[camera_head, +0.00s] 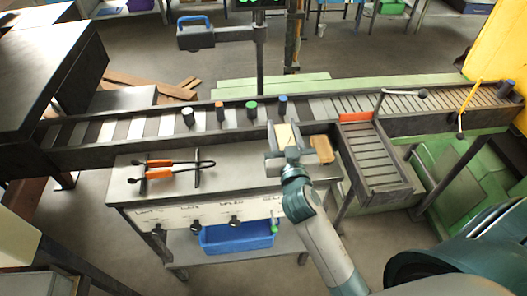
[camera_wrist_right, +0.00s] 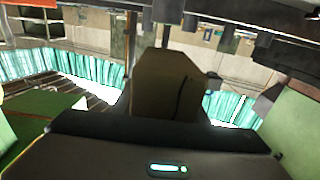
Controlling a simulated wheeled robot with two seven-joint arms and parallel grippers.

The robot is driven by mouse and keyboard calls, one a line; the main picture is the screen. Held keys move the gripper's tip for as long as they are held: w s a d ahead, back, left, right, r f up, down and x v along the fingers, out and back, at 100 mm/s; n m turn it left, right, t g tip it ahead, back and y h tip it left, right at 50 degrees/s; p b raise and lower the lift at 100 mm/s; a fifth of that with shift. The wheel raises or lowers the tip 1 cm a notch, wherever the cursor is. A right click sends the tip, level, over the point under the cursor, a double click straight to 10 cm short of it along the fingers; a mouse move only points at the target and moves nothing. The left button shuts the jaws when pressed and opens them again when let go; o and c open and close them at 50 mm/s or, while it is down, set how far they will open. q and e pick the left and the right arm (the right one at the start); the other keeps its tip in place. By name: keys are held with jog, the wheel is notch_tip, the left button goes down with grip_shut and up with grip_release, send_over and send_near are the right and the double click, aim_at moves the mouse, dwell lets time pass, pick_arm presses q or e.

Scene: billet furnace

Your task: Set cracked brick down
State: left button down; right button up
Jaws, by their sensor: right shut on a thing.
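The cracked brick (camera_head: 286,135) is a pale cream block in the head view, between the fingers of my right gripper (camera_head: 285,139). The gripper is shut on it, over the back right part of the grey workbench (camera_head: 225,178). In the right wrist view the brick (camera_wrist_right: 160,85) looks brown, with a dark crack line down its right part. I cannot tell whether its underside touches anything. A tan block (camera_head: 322,149) lies at the bench's right end, just right of the gripper. My left gripper is not in view.
Orange-handled tongs (camera_head: 160,170) rest on a rack on the bench's left. Behind the bench runs a roller conveyor (camera_head: 150,126) with several coloured-top knobs along it. A slatted side chute (camera_head: 374,160) stands to the right. The bench's middle is clear.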

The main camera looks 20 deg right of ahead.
jog(key=w+a+f+b, duration=0.4)
jog(key=w, duration=0.1)
jog(key=w+a+f+b, duration=0.2)
jog(key=w+a+b, duration=0.1)
jog(key=shift+a+f, duration=0.1)
jog(key=shift+f, duration=0.15)
jog(key=shift+w+a, duration=0.1)
jog(key=shift+a, duration=0.1)
jog(key=shift+f+b, duration=1.45)
jog(key=shift+f, duration=0.6)
jog(key=shift+f, duration=0.15)
jog(key=o, duration=1.4)
